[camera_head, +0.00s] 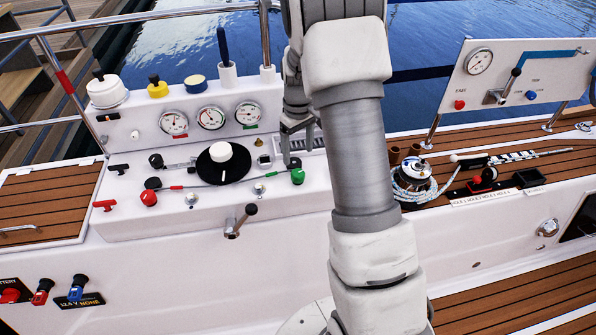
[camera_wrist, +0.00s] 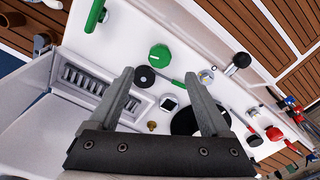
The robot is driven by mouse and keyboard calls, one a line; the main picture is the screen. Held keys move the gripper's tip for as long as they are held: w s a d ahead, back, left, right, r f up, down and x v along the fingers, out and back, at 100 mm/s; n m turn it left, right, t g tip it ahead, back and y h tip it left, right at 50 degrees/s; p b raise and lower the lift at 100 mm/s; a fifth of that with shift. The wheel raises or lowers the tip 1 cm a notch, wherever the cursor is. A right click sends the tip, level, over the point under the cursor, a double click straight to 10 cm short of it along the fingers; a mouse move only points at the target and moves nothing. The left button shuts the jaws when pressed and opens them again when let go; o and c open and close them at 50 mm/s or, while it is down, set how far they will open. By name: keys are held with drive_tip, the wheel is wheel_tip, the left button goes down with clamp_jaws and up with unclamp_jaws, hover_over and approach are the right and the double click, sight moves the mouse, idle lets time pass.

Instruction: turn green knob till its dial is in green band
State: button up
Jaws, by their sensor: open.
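The green knob (camera_head: 297,176) sits at the right end of the white console, below my gripper. The green knob also shows in the wrist view (camera_wrist: 160,56), just beyond and between my fingertips, with a green mark on a rod beside it. My gripper (camera_head: 298,148) is open and points down over the console. In the wrist view my gripper (camera_wrist: 158,76) has its fingers apart with nothing held between them. The right-hand dial (camera_head: 248,113) has a green tag below it. Its needle and band are too small to read.
A red knob (camera_head: 149,198) and a black disc with a white knob (camera_head: 222,163) stand left of the green knob. Two more dials (camera_head: 173,123) (camera_head: 211,118) are on the raised panel. A green handle (camera_wrist: 95,16) lies beyond the knob in the wrist view.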

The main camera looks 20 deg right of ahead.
sight(298, 173)
wheel_tip(298, 173, down, 8)
drive_tip(key=shift+r+b, duration=0.15)
drive_tip(key=shift+b, duration=0.4)
clamp_jaws()
